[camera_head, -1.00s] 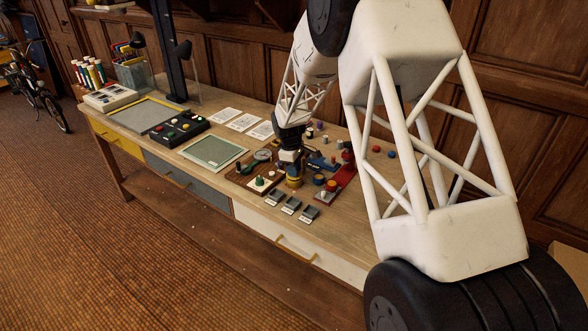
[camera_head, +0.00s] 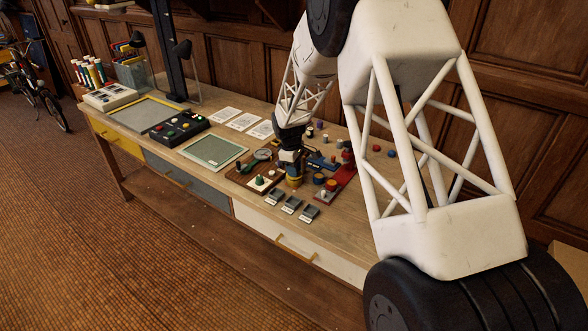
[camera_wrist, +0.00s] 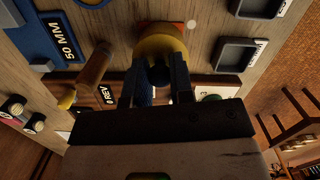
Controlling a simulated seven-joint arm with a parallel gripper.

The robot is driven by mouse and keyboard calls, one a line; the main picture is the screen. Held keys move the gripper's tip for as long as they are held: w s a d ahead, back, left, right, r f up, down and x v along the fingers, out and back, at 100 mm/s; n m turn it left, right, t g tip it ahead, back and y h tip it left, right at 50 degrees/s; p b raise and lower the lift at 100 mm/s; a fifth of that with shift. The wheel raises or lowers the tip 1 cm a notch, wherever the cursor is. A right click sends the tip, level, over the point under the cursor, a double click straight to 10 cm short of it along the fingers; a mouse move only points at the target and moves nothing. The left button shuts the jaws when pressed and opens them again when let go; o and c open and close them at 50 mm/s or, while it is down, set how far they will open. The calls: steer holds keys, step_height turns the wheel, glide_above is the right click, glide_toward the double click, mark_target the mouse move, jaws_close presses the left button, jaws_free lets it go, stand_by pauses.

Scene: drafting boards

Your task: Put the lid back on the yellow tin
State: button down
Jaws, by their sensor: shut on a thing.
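The yellow tin (camera_head: 294,183) stands on the bench among the small boards, directly under my gripper. In the wrist view, a round yellow top (camera_wrist: 160,38) shows just beyond the fingertips, with a dark round knob (camera_wrist: 158,74) in front of it. My gripper (camera_wrist: 156,82) is shut on this dark knob, which appears to be the lid's; it also shows in the head view (camera_head: 292,170), pointing down. The fingers hide part of the knob. I cannot tell whether the lid is seated on the tin or just above it.
A blue 50 MM board (camera_wrist: 48,40) and a wooden handle (camera_wrist: 88,76) are close beside the fingers. Small grey trays (camera_head: 291,204) line the front edge. A red board (camera_head: 345,178) lies to the right, and a green-knobbed panel (camera_head: 262,184) to the left.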

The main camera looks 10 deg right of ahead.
steer(key=shift+c, duration=2.2)
jaws_free()
steer(key=shift+r, duration=3.45)
jaws_close()
